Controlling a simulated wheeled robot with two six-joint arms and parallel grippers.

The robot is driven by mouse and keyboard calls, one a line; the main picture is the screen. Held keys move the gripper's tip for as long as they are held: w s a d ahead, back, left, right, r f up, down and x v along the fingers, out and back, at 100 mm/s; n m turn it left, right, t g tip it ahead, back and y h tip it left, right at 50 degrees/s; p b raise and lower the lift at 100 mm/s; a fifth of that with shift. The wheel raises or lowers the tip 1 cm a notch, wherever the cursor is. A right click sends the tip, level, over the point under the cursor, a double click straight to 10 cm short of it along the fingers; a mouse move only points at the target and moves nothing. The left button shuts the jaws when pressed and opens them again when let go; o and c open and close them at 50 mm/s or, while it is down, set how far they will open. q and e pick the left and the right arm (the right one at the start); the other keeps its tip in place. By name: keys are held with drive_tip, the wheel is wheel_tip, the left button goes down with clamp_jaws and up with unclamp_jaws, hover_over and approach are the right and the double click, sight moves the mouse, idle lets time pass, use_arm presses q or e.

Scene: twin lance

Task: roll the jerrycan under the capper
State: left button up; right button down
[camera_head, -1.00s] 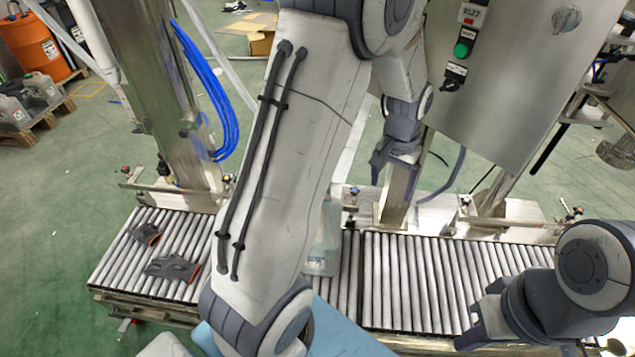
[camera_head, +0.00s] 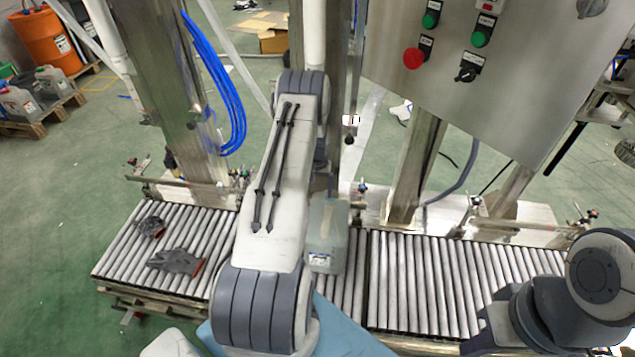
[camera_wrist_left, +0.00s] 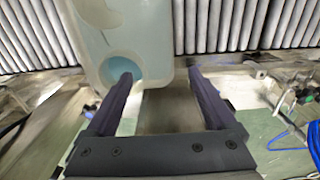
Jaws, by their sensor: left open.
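The translucent pale jerrycan (camera_head: 327,236) stands on the roller conveyor (camera_head: 415,285), partly hidden by my left arm in the head view. In the left wrist view the jerrycan (camera_wrist_left: 150,45) fills the upper left, with a round bluish patch near its lower edge. My left gripper (camera_wrist_left: 160,76) is open, its left fingertip overlapping that patch and its right fingertip just right of the jerrycan; contact cannot be told. In the head view my left arm hides this gripper. My right gripper (camera_head: 480,335) is low at the right, partly hidden and apart from the jerrycan. I cannot make out the capping head.
Two grey gloves (camera_head: 176,262) lie on the rollers at left. A steel control cabinet (camera_head: 540,100) with buttons hangs over the conveyor's right part. Steel posts (camera_head: 410,170) and side rails stand along the back. The rollers right of the jerrycan are clear.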

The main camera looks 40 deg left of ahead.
sight(317, 197)
use_arm(q)
wheel_tip(317, 197, down, 6)
drive_tip(key=shift+r, duration=0.1)
drive_tip(key=shift+c, duration=0.3)
